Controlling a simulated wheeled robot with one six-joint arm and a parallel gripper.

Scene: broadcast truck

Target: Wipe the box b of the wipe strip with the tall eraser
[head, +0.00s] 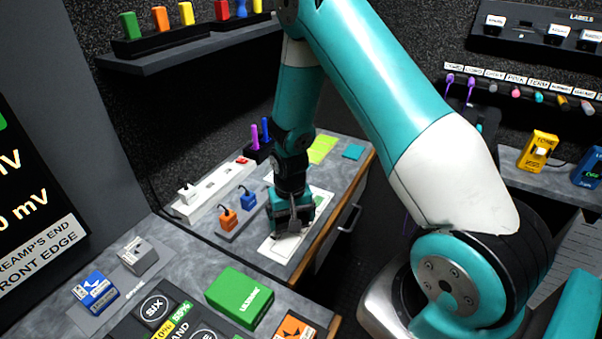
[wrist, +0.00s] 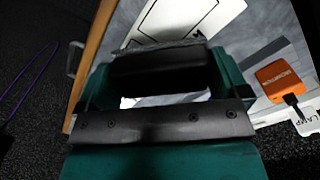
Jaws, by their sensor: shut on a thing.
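My gripper (head: 293,215) points down over the wipe strip (head: 272,250), a white sheet on the grey counter by its wooden edge. The gripper is shut on the tall eraser, which shows in the wrist view as a dark block (wrist: 155,72) with a grey felt edge between the teal fingers. The wipe strip also shows in the wrist view (wrist: 205,14), with an outlined box and grey patches around the eraser. My gripper hides the strip's middle. No box letter is readable, so I cannot tell which box lies under the eraser, or whether the felt touches the strip.
An orange plug block (head: 228,219) and a blue one (head: 248,200) stand just left of the strip. A white power strip (head: 212,188) lies behind them. A green box (head: 239,296) stands on the nearer counter. A drawer handle (head: 350,217) juts out below the counter edge.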

